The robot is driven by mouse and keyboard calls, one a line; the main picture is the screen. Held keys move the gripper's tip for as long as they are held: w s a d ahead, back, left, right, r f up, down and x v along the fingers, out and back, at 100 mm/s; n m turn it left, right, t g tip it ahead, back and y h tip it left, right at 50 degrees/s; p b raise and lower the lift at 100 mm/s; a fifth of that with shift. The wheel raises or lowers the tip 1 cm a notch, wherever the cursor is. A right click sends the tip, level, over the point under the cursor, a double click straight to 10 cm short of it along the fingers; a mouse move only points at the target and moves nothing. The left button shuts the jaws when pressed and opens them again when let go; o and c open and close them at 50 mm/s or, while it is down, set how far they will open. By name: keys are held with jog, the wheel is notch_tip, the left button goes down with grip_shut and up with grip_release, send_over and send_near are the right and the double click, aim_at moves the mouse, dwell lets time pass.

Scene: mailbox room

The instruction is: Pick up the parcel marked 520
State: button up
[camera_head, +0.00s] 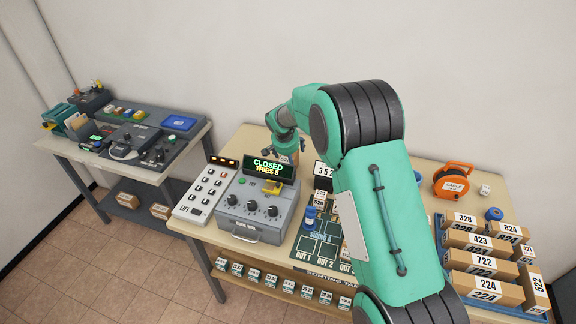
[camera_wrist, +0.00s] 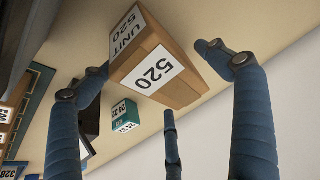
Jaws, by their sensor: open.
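The cardboard parcel marked 520 (camera_wrist: 155,72) shows in the wrist view, with white labels reading 520 and UNIT 520. My gripper (camera_wrist: 168,88) is open, with blue fingers to the left, right and below the parcel in the picture. The parcel appears between the left and right fingers; the left fingertip is close to its edge, and I cannot tell if they touch. In the head view my gripper (camera_head: 288,154) is low over the table behind the grey console, and the parcel is not clearly visible there, mostly hidden.
The grey console (camera_head: 262,205) with a CLOSED display stands in front of my gripper. A LIFT keypad (camera_head: 205,188) is left of it. A blue tray (camera_head: 527,312) with several numbered parcels and an orange cable reel (camera_head: 455,180) are at right. A green-and-white block (camera_wrist: 125,115) lies near the parcel.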

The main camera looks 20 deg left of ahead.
jog(key=c, duration=1.6)
jog(key=shift+o, duration=0.2)
jog(key=shift+r, duration=0.1)
jog(key=shift+r+p, duration=0.25)
jog(key=shift+p, duration=0.2)
notch_tip(320, 180, up, 10)
jog(key=shift+f+p, duration=0.1)
jog(key=shift+p, duration=0.6)
